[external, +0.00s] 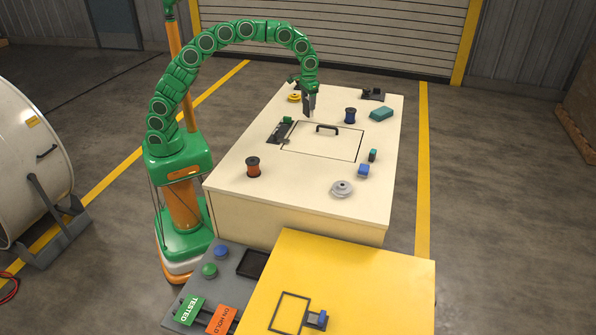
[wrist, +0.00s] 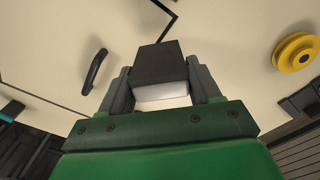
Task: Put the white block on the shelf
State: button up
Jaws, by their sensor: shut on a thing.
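My gripper (external: 309,102) hangs above the far part of the cream workbench (external: 235,160). In the wrist view my gripper (wrist: 161,84) is shut on a block (wrist: 160,65), held between its two grey fingers. The block shows a dark grey face away from the palm and a white part near the palm. In the external view the block is too small and dark to tell from the fingers. I cannot make out a clear shelf in either view.
A yellow table (external: 370,280) stands in front.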

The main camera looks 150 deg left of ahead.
jog(key=s+d+r, duration=0.2)
jog(key=d+r, duration=0.3)
jog(key=d, duration=0.1)
jog(key=s+d+r, duration=0.3)
jog(key=d+r, duration=0.1)
jog(key=d, duration=0.2)
jog(key=shift+s+d+r, duration=0.25)
jog(key=shift+d+r, duration=0.15)
